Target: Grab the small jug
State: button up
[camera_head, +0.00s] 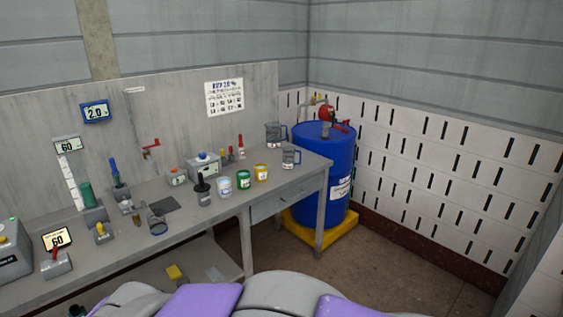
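Nothing is holding either jug. My gripper is not in view; only purple and grey parts of my own body show along the bottom edge.
Green (243,180) and yellow (261,173) cans stand left of the smaller jug, with more equipment further left. A blue barrel (332,190) with a red pump (329,112) stands on a yellow base (337,236) just right of the bench. The floor (400,275) at front right is clear.

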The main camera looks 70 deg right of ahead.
aim_at(289, 163)
jog(key=l+z, duration=0.1)
jog(key=z, duration=2.35)
jog(key=i+j+z, duration=0.1)
jog(key=i+z, duration=0.2)
jog(key=i, duration=2.2)
